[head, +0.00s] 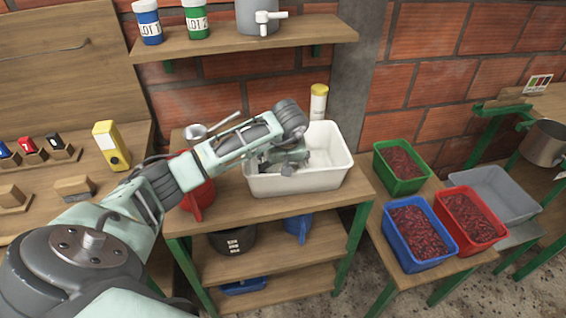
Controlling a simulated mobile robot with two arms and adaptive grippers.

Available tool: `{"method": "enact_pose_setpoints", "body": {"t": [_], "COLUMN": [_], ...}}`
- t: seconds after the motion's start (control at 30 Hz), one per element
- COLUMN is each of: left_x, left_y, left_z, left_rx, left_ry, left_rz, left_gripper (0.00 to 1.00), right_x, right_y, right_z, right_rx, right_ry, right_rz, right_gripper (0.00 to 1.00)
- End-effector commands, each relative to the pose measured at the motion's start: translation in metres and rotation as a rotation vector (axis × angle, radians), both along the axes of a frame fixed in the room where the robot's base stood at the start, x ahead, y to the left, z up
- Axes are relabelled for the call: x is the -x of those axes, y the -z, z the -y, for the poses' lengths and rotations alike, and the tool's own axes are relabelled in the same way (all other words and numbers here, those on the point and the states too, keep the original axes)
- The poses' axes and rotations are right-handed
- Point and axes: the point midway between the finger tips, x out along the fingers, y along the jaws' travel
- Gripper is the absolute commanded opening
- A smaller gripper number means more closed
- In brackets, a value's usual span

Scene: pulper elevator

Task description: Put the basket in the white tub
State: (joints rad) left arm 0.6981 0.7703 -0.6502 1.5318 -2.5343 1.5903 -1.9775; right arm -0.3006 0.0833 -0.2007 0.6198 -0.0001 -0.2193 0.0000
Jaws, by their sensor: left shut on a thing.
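The white tub (325,180) stands upright on the wooden table near the middle of the head view. My left arm reaches in from the left over the tub's left side. My left gripper (287,163) is down inside the tub's opening, below the rim of the back wall. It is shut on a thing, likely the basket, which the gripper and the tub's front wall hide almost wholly. I cannot tell whether the basket touches the tub floor. My right gripper is not in view.
A red jug (198,196) and a metal ladle (197,132) are left of the tub. A yellow-capped bottle (318,102) stands behind it. Green (424,184), blue (421,262) and red (488,245) crates of red cherries and a grey crate (510,208) are to the right.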

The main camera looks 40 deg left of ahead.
Motion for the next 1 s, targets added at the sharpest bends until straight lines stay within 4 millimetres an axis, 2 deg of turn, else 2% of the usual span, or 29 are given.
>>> {"method": "enact_pose_setpoints", "body": {"t": [0.33,0.37,0.53,0.87,1.0], "left_x": [-0.0007,-0.0007,-0.0005,-0.0005,-0.0006], "left_y": [0.0038,0.0029,0.0026,0.0024,-0.0041], "left_z": [-0.0009,-0.0007,-0.0007,-0.0005,-0.0001], "left_rx": [-0.001,0.0,0.0,0.0,-0.001], "left_ry": [-0.001,-0.001,-0.001,-0.001,0.001], "left_rz": [0.003,0.003,0.002,0.002,0.003], "left_gripper": [0.55,0.84,0.99,1.0,1.0], "right_x": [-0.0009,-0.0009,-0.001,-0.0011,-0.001], "right_y": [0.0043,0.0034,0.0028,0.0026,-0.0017], "right_z": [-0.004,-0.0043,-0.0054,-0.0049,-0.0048], "right_rx": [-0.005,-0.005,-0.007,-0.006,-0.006], "right_ry": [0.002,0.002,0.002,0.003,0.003], "right_rz": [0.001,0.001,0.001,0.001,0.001], "right_gripper": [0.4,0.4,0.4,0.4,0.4]}}
